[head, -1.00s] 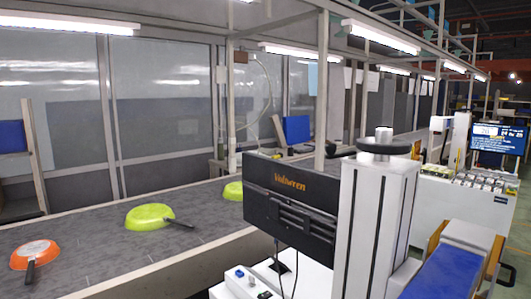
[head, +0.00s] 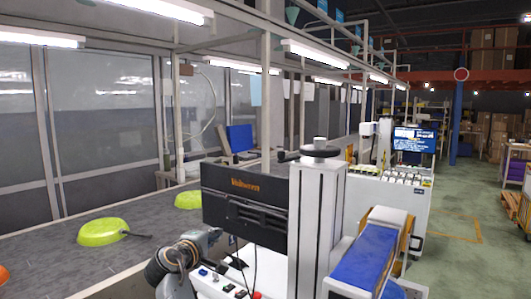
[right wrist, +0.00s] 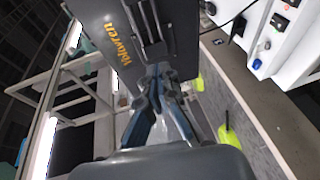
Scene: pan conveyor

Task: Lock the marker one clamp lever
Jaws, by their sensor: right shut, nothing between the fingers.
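The marker is a black box (head: 243,205) with orange lettering, beside a white column (head: 318,210). A black handwheel (head: 320,149) tops the column, and a dark lever-like piece (head: 288,156) juts out at its left. I cannot tell for sure whether this is the clamp lever, or its position. My right gripper (head: 214,237) is low at the left of the black box in the head view. In the right wrist view my right gripper (right wrist: 158,72) is shut and empty, its fingers pointing at the black box (right wrist: 140,35); contact is unclear. My left gripper is not in view.
A conveyor (head: 60,250) carries green pans (head: 103,231). A white cabinet with buttons (head: 215,285) stands below the marker. A blue-belted unit (head: 362,257) is at right, with a screen (head: 414,140) behind it. The floor (head: 470,240) at far right has open room.

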